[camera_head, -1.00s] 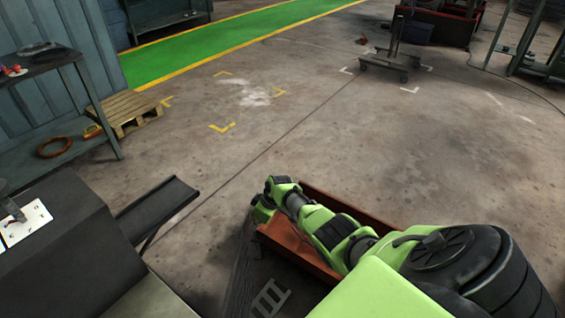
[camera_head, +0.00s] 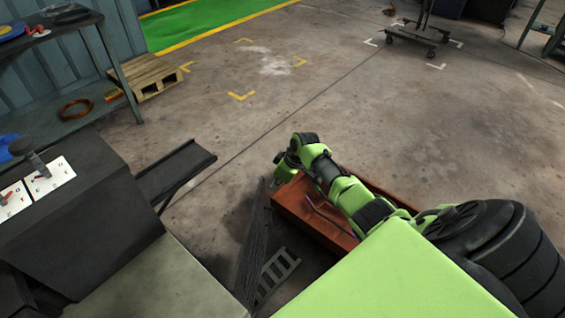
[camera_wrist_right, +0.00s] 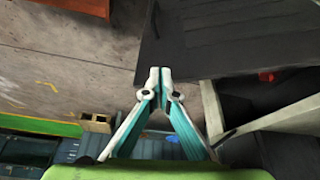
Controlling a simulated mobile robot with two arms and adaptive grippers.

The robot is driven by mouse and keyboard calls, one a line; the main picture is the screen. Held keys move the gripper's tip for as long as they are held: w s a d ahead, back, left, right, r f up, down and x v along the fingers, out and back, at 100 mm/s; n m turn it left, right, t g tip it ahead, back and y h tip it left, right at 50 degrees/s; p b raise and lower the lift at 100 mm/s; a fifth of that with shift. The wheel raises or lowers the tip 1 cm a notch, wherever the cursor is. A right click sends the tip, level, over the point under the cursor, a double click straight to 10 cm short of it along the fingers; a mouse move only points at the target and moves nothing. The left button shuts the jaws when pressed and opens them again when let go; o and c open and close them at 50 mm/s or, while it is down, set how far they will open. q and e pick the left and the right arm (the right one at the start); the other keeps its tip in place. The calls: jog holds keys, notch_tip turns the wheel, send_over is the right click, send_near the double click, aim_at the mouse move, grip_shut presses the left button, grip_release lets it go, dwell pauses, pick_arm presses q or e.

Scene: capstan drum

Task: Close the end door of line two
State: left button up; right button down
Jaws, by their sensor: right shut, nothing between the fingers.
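A dark machine body (camera_head: 90,205) stands at the left in the head view, with white plates (camera_head: 48,177) bearing red pointers on top. A dark flat flap (camera_head: 178,168) sticks out from its far side. A dark upright slab (camera_head: 248,245) stands nearer, seen almost edge-on; I cannot tell which panel is line two's end door. My right gripper (camera_wrist_right: 160,72) is shut and empty in the right wrist view, its tips by the left edge of a dark panel (camera_wrist_right: 240,35). Whether they touch is unclear. In the head view my right arm mostly hides its gripper. My left gripper is out of view.
An orange-red open box (camera_head: 295,208) lies under my right arm. A grey slotted frame (camera_head: 275,272) is close by. A shelf (camera_head: 60,35), a pallet (camera_head: 150,76) and a wheeled cart (camera_head: 412,38) stand farther off. The middle floor is free.

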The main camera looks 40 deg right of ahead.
jog(key=a+v, duration=0.1)
jog(key=v, duration=0.4)
jog(key=a+m+t+y+p, duration=0.15)
jog(key=a+m+p, duration=0.4)
jog(key=p, duration=0.55)
jog(key=m+t+h+p, duration=0.2)
jog(key=m+h+p, duration=0.1)
jog(key=m+p, duration=0.45)
send_near(262, 195)
jog(key=shift+b+x, duration=1.75)
jog(key=shift+b, duration=3.65)
